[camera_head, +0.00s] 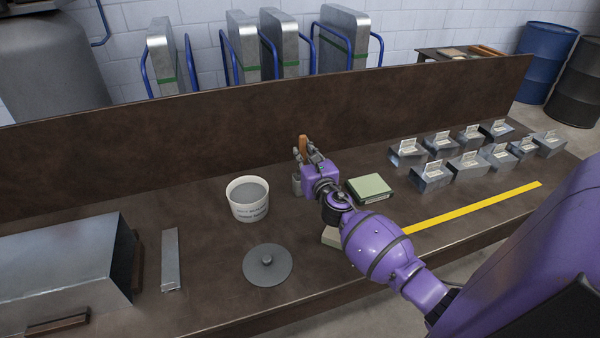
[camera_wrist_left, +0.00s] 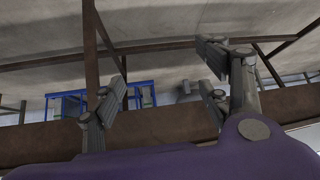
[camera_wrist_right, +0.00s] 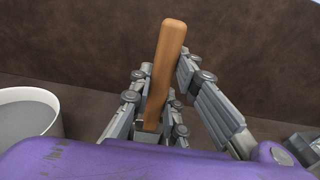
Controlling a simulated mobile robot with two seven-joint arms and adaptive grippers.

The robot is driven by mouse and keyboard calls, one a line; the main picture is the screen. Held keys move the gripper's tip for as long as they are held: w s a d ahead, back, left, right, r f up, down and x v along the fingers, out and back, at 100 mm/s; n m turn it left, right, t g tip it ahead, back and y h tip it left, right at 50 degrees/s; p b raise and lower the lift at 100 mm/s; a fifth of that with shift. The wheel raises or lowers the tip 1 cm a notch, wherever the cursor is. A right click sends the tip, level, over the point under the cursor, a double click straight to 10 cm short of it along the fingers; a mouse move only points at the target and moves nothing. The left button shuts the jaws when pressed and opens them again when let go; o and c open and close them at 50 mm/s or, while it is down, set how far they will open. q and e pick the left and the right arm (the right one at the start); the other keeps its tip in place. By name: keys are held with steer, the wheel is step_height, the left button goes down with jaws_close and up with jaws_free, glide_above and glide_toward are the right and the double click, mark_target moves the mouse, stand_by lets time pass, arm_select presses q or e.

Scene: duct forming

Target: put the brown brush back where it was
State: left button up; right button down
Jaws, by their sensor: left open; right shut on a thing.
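The brown brush shows as an upright brown handle (camera_head: 303,144) between the fingers of my right gripper (camera_head: 308,154), at the back of the bench. In the right wrist view the handle (camera_wrist_right: 165,70) stands slightly tilted, with the right gripper (camera_wrist_right: 165,95) shut on it. Its lower end goes down into a small grey holder (camera_head: 296,184), which also shows in the right wrist view (camera_wrist_right: 148,136). The bristles are hidden. My left gripper (camera_wrist_left: 165,85) is open and empty in the left wrist view, away from the bench top; it is not in the head view.
A white tub (camera_head: 248,207) with grey contents stands left of the right gripper. A round grey lid (camera_head: 267,266) lies in front. A green box (camera_head: 370,188) is close on the right. Several metal pieces (camera_head: 432,177), a yellow strip (camera_head: 475,208) and a tall back board (camera_head: 150,140) bound the space.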

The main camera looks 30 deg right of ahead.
steer(key=shift+f, duration=0.75)
step_height(320, 180, down, 4)
steer(key=shift+r+b, duration=0.25)
steer(key=shift+b, duration=0.75)
steer(key=shift+r, duration=0.3)
steer(key=shift+f, duration=0.2)
arm_select(q)
steer(key=shift+s+a+f, duration=0.1)
steer(key=shift+a+f, duration=0.3)
steer(key=shift+f, duration=0.45)
arm_select(e)
steer(key=c, duration=1.7)
jaws_free()
steer(key=shift+o, duration=0.2)
steer(key=shift+r, duration=0.1)
